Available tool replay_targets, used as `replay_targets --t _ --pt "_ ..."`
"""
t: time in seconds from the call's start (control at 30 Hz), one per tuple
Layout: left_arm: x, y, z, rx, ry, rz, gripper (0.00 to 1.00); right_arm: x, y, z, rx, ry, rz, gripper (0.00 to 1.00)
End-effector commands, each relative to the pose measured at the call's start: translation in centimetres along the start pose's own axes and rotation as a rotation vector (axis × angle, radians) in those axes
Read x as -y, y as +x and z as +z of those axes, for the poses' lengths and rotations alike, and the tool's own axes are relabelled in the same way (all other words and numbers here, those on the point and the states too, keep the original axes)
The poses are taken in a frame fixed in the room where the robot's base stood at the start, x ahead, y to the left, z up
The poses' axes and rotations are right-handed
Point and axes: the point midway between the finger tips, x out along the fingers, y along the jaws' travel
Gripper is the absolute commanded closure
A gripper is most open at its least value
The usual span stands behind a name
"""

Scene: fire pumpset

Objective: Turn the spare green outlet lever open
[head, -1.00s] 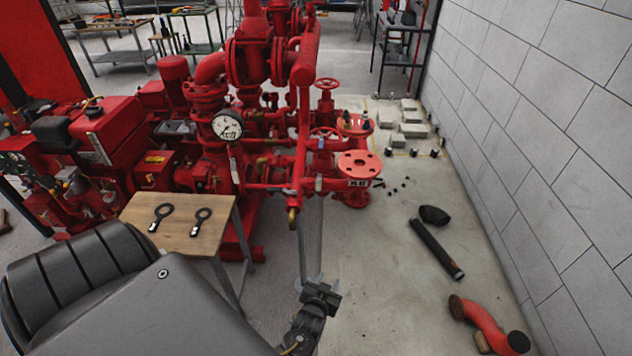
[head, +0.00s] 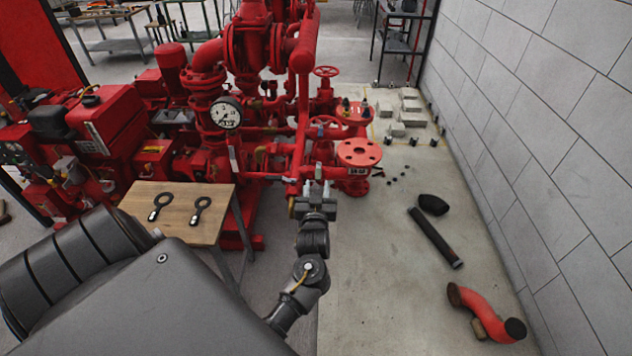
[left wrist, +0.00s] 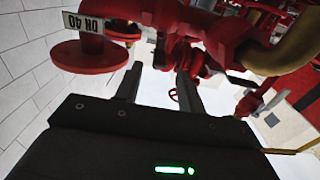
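My left gripper (head: 316,187) reaches up in front of the red pumpset (head: 245,130), with its two fingers apart and nothing seen between them. It covers part of the lower pipework beside the brass outlet (head: 293,206). In the left wrist view the open fingers (left wrist: 159,88) point at red pipes and fittings, with free space between the tips. I cannot make out a green lever for certain in either view; it may be hidden behind the gripper or too small. My right gripper is not in view.
A red flange (head: 359,153) stands just right of the gripper; a DN 40 label (left wrist: 83,22) shows in the left wrist view. A wooden table (head: 180,225) with two dark ring-ended tools is at left. A black pipe (head: 435,238) and red elbow (head: 487,315) lie on the floor.

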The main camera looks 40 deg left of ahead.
Motion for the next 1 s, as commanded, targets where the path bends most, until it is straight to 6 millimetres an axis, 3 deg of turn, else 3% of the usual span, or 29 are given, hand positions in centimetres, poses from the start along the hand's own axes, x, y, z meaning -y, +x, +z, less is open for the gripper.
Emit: replay_targets --t 0.03,0.23,0.63,0.93,1.0 --pt "0.0 1.0 0.3 -0.004 0.000 0.000 0.61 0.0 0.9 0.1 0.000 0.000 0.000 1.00" --pt "-0.1 3.4 0.2 -0.002 0.001 0.002 0.61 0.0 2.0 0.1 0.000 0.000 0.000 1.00" --pt "-0.1 4.1 0.0 0.000 0.000 0.002 0.61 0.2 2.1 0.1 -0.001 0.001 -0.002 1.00" --pt "0.0 4.1 0.0 0.000 0.000 0.001 0.99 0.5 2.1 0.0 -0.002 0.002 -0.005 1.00" --pt "0.0 4.1 0.0 0.000 0.000 0.001 1.00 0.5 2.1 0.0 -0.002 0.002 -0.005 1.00"
